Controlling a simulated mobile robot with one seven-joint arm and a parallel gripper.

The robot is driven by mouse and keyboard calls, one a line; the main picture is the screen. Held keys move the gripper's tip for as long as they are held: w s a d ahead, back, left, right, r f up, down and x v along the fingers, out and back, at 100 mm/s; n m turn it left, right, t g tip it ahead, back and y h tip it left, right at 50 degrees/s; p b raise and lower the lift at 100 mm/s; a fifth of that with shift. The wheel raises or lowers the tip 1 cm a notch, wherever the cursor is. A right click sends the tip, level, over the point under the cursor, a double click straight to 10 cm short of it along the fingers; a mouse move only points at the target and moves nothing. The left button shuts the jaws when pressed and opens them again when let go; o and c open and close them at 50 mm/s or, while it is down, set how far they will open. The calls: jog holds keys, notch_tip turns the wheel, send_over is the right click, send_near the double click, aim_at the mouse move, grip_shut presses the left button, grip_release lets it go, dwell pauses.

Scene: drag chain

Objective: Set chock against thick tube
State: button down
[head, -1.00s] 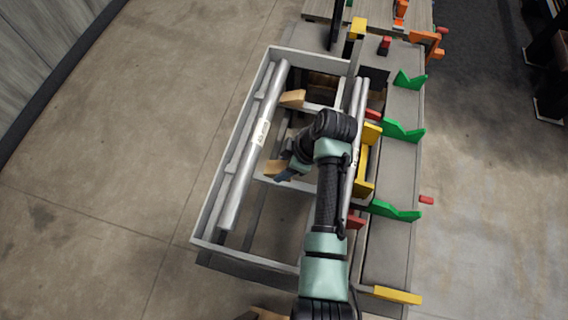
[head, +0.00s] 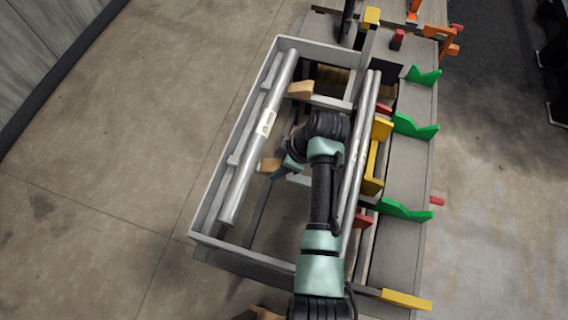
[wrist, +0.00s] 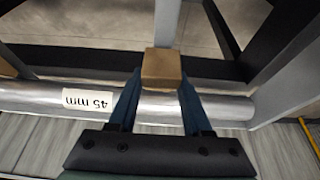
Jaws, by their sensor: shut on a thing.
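The thick tube is the silver tube labelled 45 mm, lying along the left of the grey frame (head: 258,140); it also crosses the wrist view (wrist: 225,107). My gripper (head: 275,172) is shut on a wooden chock (head: 268,164) at the tube's right side. In the wrist view the chock (wrist: 162,68) sits between my blue fingertips (wrist: 162,85), its near edge at the tube. The gap looks very small or closed; I cannot tell whether they touch. A second wooden chock (head: 300,89) lies on a crossbar further up, beside the tube.
The grey frame (head: 212,195) has a raised rim and open gaps between crossbars. Thinner tubes (head: 362,125) lie right of my arm. Yellow (head: 374,165), green (head: 415,126) and red (head: 364,221) pieces line the right side. Open floor lies to the left.

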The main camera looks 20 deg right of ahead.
jog(key=shift+w+a+f, duration=0.2)
jog(key=shift+a+f, duration=0.05)
jog(key=shift+c, duration=1.3)
grip_release()
jog(key=b+v, duration=0.1)
jog(key=v, duration=1.2)
